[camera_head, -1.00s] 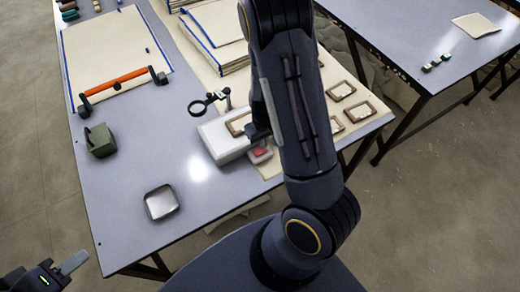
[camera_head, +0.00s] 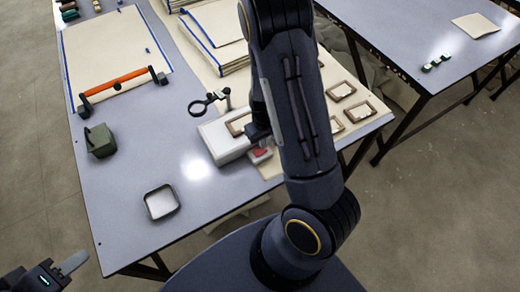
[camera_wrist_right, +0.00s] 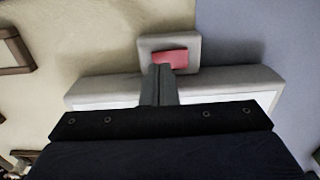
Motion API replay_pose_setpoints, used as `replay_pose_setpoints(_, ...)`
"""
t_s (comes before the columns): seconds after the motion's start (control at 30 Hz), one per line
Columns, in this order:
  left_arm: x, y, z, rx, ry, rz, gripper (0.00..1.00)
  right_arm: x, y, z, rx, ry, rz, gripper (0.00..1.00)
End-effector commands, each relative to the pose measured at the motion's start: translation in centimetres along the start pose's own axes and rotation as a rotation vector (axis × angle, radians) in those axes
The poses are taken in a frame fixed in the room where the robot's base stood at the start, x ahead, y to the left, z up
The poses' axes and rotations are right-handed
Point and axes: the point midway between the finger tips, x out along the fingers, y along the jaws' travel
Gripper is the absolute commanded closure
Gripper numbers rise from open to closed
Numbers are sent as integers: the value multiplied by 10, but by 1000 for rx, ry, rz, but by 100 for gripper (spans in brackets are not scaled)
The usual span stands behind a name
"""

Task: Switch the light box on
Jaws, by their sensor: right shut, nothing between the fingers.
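The light box (camera_head: 222,143) is a white box near the table's front right; it also shows in the right wrist view (camera_wrist_right: 90,90). A small pale switch housing (camera_wrist_right: 148,43) with a red switch (camera_wrist_right: 171,57) sits against its side. My right gripper (camera_wrist_right: 162,68) is shut and empty, its fingertips over the near edge of the red switch; I cannot tell whether they touch it. In the head view my right arm hides part of the box and most of this gripper. My left gripper (camera_head: 72,263) is at the lower left, away from the box; its opening is unclear.
A magnifier on a stand (camera_head: 208,102) stands behind the box. Small wooden frames (camera_head: 360,111) lie on the right. A green block (camera_head: 100,140), a shallow square dish (camera_head: 161,202) and an orange-handled bar (camera_head: 118,84) lie left. The table between is clear.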

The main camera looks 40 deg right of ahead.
Motion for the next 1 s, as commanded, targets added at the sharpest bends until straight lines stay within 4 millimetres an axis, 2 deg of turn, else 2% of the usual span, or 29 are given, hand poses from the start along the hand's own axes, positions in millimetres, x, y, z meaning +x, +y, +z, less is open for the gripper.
replay_pose_setpoints(1.0,8,-4,4,0,0,0,60,10,0,0,0,0,0,100)
